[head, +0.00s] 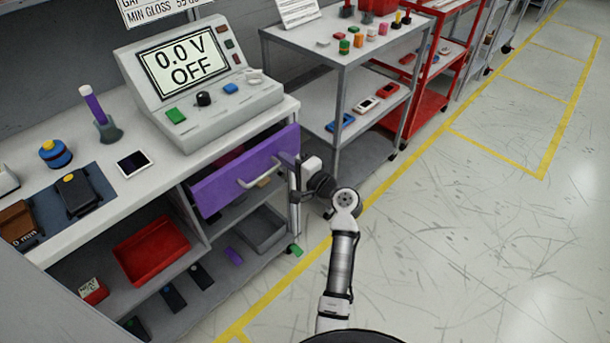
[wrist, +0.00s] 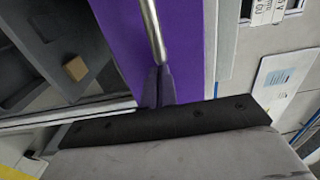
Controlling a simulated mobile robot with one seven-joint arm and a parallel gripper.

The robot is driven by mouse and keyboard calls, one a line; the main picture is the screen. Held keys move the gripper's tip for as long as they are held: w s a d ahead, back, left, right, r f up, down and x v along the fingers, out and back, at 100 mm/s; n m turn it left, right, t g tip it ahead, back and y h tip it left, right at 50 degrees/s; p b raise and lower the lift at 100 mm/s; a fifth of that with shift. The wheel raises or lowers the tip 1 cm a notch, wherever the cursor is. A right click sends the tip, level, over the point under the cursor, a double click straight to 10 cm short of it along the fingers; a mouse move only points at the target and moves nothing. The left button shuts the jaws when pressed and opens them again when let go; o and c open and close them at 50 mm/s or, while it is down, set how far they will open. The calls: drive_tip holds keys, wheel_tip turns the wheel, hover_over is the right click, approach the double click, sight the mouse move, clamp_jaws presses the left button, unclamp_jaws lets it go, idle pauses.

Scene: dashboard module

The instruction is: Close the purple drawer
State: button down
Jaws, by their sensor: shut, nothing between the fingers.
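The purple drawer (head: 222,184) stands pulled out from under the bench top in the head view, with its silver bar handle (head: 260,170) across the front. My gripper (head: 299,164) is at the right end of the drawer front; its fingertips are hard to make out there. In the wrist view the purple front (wrist: 120,35) runs down the middle. My gripper's dark fingers (wrist: 160,85) are shut and empty, close against the front beside the end of the handle (wrist: 153,30). I cannot tell whether they touch it.
The bench (head: 140,185) carries a console (head: 195,80) reading "0.0 V OFF". A grey cart (head: 338,90) stands close behind my gripper. The floor to the right is clear.

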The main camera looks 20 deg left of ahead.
sight(273, 149)
drive_tip(key=b+x, duration=0.1)
drive_tip(key=x, duration=0.4)
drive_tip(key=shift+a, duration=0.15)
drive_tip(key=shift+w+r, duration=0.1)
drive_tip(key=shift+r, duration=0.1)
drive_tip(key=shift+a+r, duration=0.1)
drive_tip(key=shift+a, duration=0.05)
